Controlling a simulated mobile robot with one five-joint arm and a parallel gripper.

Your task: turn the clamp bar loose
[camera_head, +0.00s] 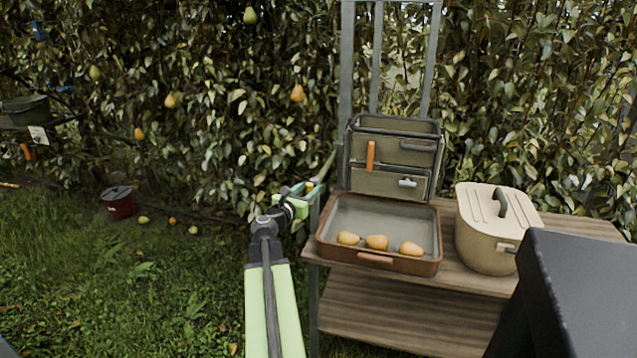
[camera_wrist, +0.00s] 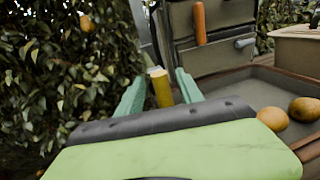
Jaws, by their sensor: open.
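My gripper (camera_head: 307,190) is at the left edge of the wooden stand, just left of the brown tray. In the wrist view, its two teal fingers (camera_wrist: 160,80) are apart, one on each side of a short yellow bar (camera_wrist: 161,92). The bar appears to be the clamp bar and stands roughly upright with a pale round top. Narrow gaps show between it and the fingers. Its lower end is hidden behind my gripper's body. In the head view only a small yellow bit of it shows between the fingers.
The brown tray (camera_head: 375,261) holds three pears on the wooden stand (camera_head: 410,322). A grey-green case with an orange handle (camera_head: 371,156) stands behind it. A beige lidded pot (camera_head: 487,240) is at the right. A leafy hedge with hanging pears is behind; grass lies left.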

